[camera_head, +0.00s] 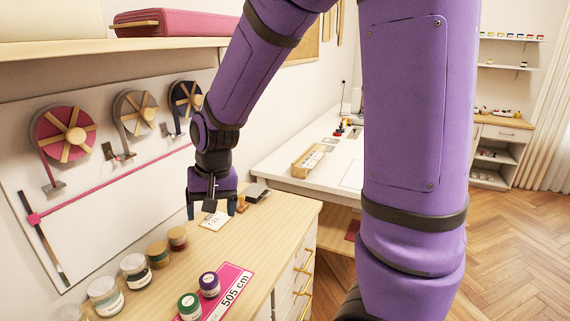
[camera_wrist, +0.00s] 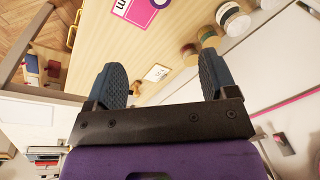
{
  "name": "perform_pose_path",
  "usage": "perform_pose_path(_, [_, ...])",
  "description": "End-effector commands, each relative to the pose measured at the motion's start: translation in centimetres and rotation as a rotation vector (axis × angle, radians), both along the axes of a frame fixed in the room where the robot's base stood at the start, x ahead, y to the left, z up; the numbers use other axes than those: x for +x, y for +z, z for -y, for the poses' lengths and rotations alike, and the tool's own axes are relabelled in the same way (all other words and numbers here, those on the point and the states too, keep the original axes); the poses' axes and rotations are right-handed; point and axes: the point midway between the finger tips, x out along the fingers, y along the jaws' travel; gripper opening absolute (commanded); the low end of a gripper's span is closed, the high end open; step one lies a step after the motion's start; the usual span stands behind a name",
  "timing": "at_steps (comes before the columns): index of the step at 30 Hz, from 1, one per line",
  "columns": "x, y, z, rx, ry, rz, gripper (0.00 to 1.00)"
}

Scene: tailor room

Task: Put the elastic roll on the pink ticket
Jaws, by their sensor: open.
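A pink ticket (camera_head: 237,278) marked "505 cm" lies on the wooden counter; part shows at the top of the wrist view (camera_wrist: 138,10). A purple-rimmed roll (camera_head: 209,284) and a green-rimmed roll (camera_head: 189,306) sit at its left edge, seeming to overlap it. I cannot tell which roll is the elastic one. My gripper (camera_head: 211,210) is open, pointing down above the counter, farther back than the ticket. The wrist view shows its two fingers apart with no object held between them (camera_wrist: 160,60).
A small white card (camera_head: 214,221) lies under my gripper. Several round containers (camera_head: 135,269) line the counter's wall side. Reels (camera_head: 62,134) hang on the wall panel. A shelf (camera_head: 110,46) juts out above. The counter's right part is clear.

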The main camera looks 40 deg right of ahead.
Motion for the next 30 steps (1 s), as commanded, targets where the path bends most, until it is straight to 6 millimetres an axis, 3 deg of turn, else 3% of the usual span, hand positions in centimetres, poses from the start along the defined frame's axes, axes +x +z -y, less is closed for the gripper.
perform_pose_path(1, [-0.8, 1.7, 0.4, 0.004, 0.019, 0.028, 0.79])
perform_pose_path(6, [-4.1, 6.2, 1.6, -0.006, 0.095, 0.1, 0.79])
perform_pose_path(15, [-10.9, 12.2, 3.4, -0.071, 0.215, 0.228, 0.79])
perform_pose_path(24, [-17.2, 15.1, 4.6, -0.171, 0.299, 0.318, 0.79])
perform_pose_path(30, [-18.7, 15.5, 4.8, -0.201, 0.317, 0.335, 0.79])
